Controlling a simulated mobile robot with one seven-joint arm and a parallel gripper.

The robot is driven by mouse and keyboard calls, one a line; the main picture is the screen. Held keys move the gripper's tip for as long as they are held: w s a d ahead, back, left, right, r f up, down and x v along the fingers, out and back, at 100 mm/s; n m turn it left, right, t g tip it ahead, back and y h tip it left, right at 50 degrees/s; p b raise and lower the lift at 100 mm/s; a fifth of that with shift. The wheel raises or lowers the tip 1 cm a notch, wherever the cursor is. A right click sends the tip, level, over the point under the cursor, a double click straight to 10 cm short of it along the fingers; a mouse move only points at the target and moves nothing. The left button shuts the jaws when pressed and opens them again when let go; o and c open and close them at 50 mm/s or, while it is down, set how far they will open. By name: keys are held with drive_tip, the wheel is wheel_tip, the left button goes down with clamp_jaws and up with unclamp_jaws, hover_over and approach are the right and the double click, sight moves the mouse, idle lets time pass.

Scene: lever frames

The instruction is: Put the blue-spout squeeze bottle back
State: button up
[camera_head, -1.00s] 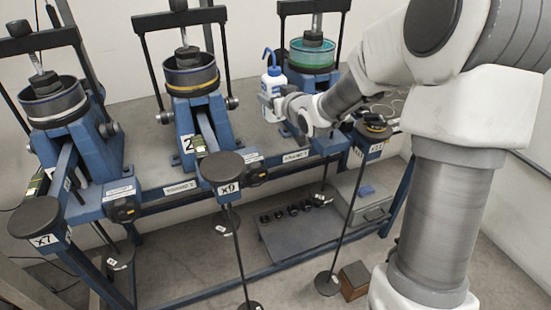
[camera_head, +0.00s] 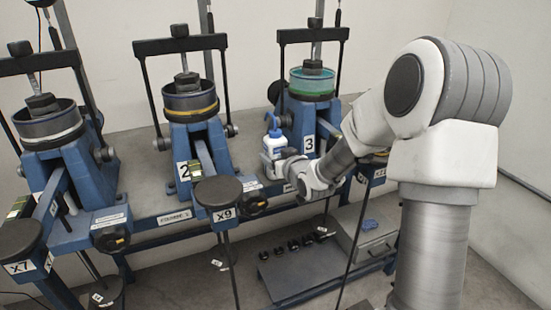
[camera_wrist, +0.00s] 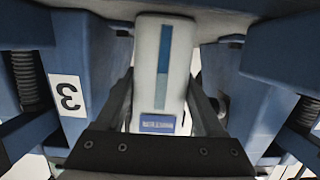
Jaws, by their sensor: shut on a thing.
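The squeeze bottle (camera_head: 273,146) is white with a blue spout and a blue label. It is held about upright in front of the blue number 3 lever frame (camera_head: 308,122) in the head view. My gripper (camera_head: 275,168) is shut on the bottle's body from the right. In the wrist view the white bottle body (camera_wrist: 160,70) stands between the two dark fingers, with a blue strip and a small blue label facing the camera. The bottle's base is hidden, so I cannot tell whether it touches the bench.
The number 2 lever frame (camera_head: 195,140) stands left of the bottle, with another frame (camera_head: 60,145) farther left. Weight hangers, such as X9 (camera_head: 219,190), stick out in front of the bench. A low grey platform (camera_head: 300,270) with several dark weights lies below.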

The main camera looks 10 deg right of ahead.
drive_tip(key=shift+r, duration=0.1)
drive_tip(key=shift+f, duration=0.2)
drive_tip(key=o, duration=1)
drive_tip(key=shift+r, duration=0.15)
drive_tip(key=shift+s+r, duration=0.15)
drive_tip(key=p+v, duration=0.2)
drive_tip(key=v, duration=0.9)
drive_tip(key=shift+s+d, duration=0.15)
drive_tip(key=shift+s, duration=0.2)
